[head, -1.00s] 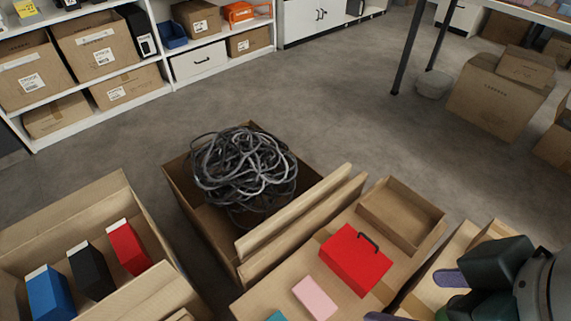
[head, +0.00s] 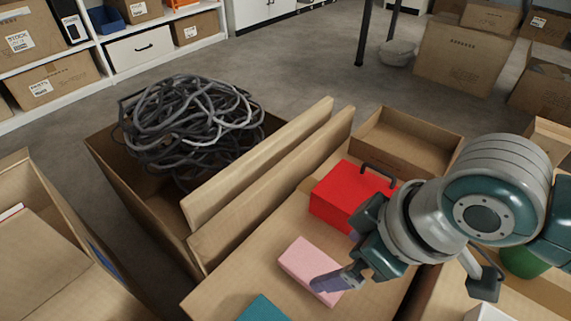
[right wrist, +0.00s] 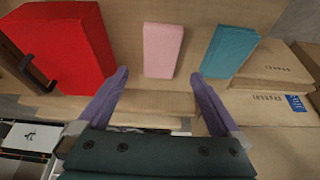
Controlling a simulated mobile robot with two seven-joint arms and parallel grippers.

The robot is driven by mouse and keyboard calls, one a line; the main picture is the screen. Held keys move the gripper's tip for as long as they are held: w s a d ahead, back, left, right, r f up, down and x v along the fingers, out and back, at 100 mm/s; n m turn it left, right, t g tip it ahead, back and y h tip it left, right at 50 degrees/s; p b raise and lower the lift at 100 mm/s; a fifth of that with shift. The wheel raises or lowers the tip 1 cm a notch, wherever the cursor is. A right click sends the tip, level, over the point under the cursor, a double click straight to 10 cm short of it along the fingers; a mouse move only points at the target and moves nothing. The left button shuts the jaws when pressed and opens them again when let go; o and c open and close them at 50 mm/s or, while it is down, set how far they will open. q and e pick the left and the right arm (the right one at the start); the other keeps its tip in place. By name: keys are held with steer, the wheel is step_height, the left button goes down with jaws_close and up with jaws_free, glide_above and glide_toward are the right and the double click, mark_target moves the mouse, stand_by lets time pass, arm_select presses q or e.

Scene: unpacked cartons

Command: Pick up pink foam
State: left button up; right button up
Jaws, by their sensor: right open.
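The pink foam (head: 309,270) is a flat pink block lying on a cardboard surface in the head view, beside the red box. It also shows in the right wrist view (right wrist: 162,50), ahead of and between the two fingers. My right gripper (right wrist: 158,82) is open and empty, with purple fingers spread wider than the foam. In the head view the right gripper (head: 340,281) is at the foam's right end, and one finger overlaps its edge. I cannot tell whether it touches. My left gripper is not in view.
A red box with a dark handle (head: 343,195) stands close behind the foam. A teal block (head: 262,309) lies on the near side. An empty cardboard tray (head: 408,140) is at the back. A carton of tangled grey cable (head: 190,125) stands left, with raised flaps (head: 275,190) between.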

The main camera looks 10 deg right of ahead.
mark_target(316, 267)
steer(key=b+x, duration=0.1)
steer(key=x, duration=0.2)
steer(key=shift+a, duration=0.1)
steer(key=b+x, duration=0.4)
steer(key=shift+s+f, duration=0.1)
steer(key=shift+f, duration=0.05)
steer(key=shift+w+f+b, duration=0.25)
steer(key=shift+f+b, duration=0.15)
steer(key=shift+b, duration=0.15)
steer(key=shift+r, duration=0.1)
steer(key=c, duration=1.2)
steer(key=shift+c, duration=0.2)
